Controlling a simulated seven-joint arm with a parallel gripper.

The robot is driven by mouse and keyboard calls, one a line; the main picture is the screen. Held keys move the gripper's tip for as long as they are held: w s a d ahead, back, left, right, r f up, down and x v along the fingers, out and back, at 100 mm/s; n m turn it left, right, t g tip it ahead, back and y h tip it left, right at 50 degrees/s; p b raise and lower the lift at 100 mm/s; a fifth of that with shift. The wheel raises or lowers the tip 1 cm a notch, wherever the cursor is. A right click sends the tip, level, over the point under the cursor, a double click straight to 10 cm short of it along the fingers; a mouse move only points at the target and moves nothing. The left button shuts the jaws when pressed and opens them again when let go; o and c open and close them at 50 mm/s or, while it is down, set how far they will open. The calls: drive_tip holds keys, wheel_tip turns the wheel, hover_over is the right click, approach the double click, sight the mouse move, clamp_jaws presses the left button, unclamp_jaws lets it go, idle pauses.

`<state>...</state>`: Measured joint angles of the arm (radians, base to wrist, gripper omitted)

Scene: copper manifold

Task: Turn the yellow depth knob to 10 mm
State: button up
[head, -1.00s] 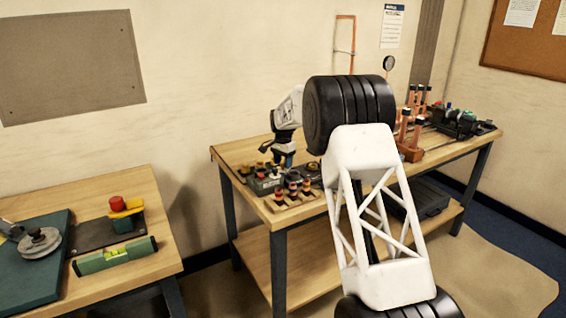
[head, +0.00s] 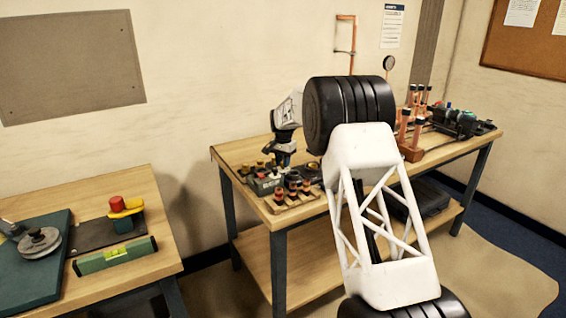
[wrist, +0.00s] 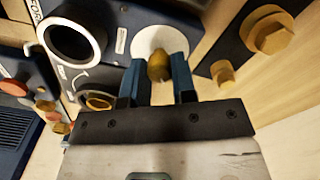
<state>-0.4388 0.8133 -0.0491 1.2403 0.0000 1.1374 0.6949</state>
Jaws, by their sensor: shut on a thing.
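The yellow depth knob (wrist: 158,67) shows in the wrist view, in front of a round white dial face (wrist: 160,42) on a dark blue device (wrist: 115,25). My gripper (wrist: 158,72) has one blue finger on each side of the knob and is shut on it. No scale reading can be made out on the dial. In the head view my gripper (head: 284,158) is low over the near left part of the far workbench (head: 330,215); the knob itself cannot be made out there.
Yellow bolt-like parts on a dark plate (wrist: 245,40) lie close to the right of the fingers. Several red and yellow knobs (wrist: 45,105) are at the left. Copper pipework (head: 410,135) stands further right on the bench. A second bench (head: 150,200) is at the left.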

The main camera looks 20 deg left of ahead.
drive_tip(key=n, duration=0.5)
drive_tip(key=shift+n, duration=2.4)
drive_tip(key=o, duration=0.9)
drive_tip(key=shift+o, duration=0.2)
drive_tip(key=shift+r, duration=3.95)
